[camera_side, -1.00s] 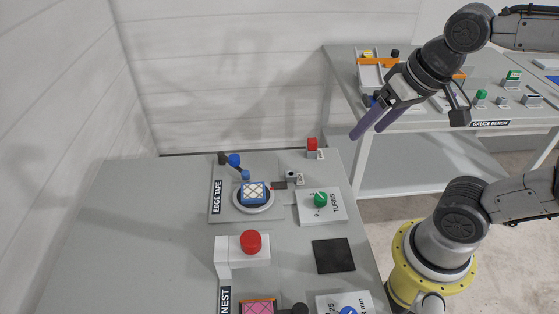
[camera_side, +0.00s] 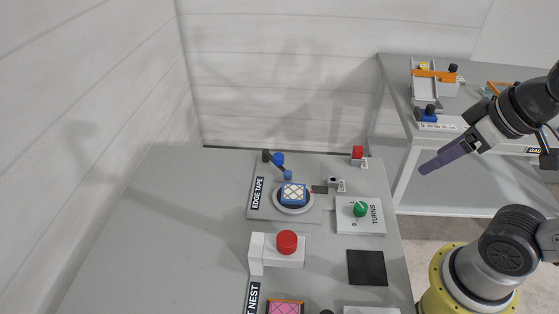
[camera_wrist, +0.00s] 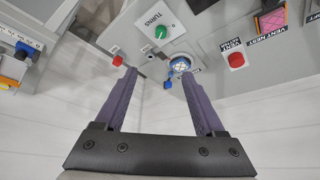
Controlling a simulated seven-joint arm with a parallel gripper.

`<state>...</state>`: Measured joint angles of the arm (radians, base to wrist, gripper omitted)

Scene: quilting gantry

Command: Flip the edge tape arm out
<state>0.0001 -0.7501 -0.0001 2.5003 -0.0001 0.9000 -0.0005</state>
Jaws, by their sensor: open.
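The edge tape arm (camera_side: 272,159) is a dark link with blue knobs (camera_side: 278,158) at the back of the EDGE TAPE plate (camera_side: 262,205). Its lower blue end (camera_side: 287,174) is beside a blue-and-white quilted block (camera_side: 293,194) on a round light table (camera_side: 293,210). In the wrist view the block (camera_wrist: 180,64) shows near the right fingertip, with a blue knob (camera_wrist: 167,84) just below it. My gripper (camera_side: 426,168) is open and empty, in the air right of the plate. In the side view its fingers overlap; in the wrist view (camera_wrist: 159,72) they are wide apart.
A red block (camera_side: 357,152), a green TURNS knob (camera_side: 361,209), a red button (camera_side: 287,242) and a black pad (camera_side: 367,268) are on the table. The gauge bench (camera_side: 400,100) stands at the right. The table's left side (camera_side: 160,240) is clear.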

